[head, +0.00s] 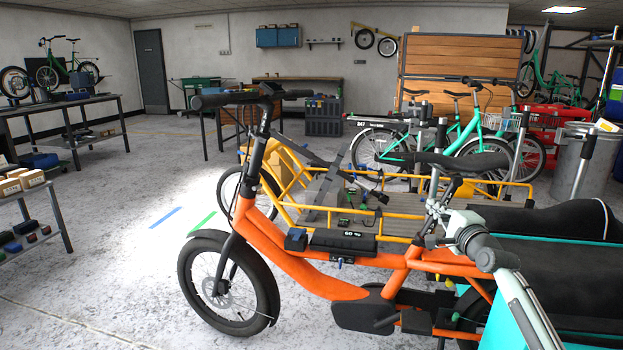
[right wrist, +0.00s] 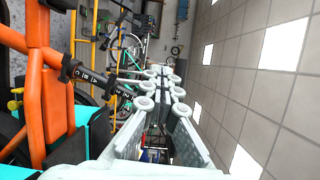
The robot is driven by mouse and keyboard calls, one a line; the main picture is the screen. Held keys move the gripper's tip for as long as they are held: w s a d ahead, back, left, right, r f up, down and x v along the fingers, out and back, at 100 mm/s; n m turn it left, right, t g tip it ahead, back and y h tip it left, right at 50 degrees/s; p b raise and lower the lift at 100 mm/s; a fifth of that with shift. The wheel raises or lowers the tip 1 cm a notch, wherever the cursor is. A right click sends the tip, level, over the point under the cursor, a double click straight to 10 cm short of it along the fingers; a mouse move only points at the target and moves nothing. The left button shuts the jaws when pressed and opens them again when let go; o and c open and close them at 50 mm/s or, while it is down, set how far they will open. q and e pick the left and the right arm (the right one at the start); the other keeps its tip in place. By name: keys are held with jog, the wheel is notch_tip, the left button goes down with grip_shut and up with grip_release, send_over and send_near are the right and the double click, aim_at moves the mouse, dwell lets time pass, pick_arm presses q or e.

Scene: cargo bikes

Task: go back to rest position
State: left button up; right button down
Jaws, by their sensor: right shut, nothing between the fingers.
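My right gripper (head: 440,200) is in the head view, above the rear frame of an orange cargo bike (head: 290,265) and in front of its dark saddle. Its arm comes in from the lower right. In the right wrist view its pale fingers (right wrist: 165,85) are together with nothing between them. The orange frame (right wrist: 40,85) stands at the left of that view, apart from the fingers. A black battery (head: 343,241) marked "60 %" sits on the bike's down tube. My left gripper is not in view.
A yellow-railed cargo deck (head: 395,222) with small items lies behind the orange frame. Green bikes (head: 460,140) stand at the back. A bench (head: 75,130) and a shelf (head: 40,205) stand left. The floor (head: 110,215) between them and the bike is open.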

jog(key=s+d+f+n+g+h, duration=0.3)
jog(key=s+d+f+n+g, duration=0.15)
jog(key=f+n, duration=0.45)
jog(key=s+d+f+n+g+h, duration=0.35)
jog(key=d+f+n+g, duration=0.2)
jog(key=f+n, duration=0.35)
jog(key=s+a+f+n+g+y, duration=0.1)
jog(key=s+a+f, duration=0.3)
jog(key=s+f, duration=0.45)
jog(key=s+a+f+g+y, duration=0.1)
jog(key=s+a+f, duration=0.2)
jog(key=s+f, duration=0.55)
jog(key=s+a+f+g, duration=0.1)
jog(key=s+a+f, duration=0.2)
jog(key=s, duration=1)
jog(key=s+a+f+g+y, duration=0.1)
jog(key=s+a+f, duration=0.2)
jog(key=s, duration=0.9)
notch_tip(320, 180, down, 4)
jog(key=shift+s+a+r+g, duration=0.25)
jog(key=shift+s+a+g, duration=0.1)
jog(key=shift+g, duration=0.05)
jog(key=shift+w+a, duration=0.1)
jog(key=shift+w, duration=0.05)
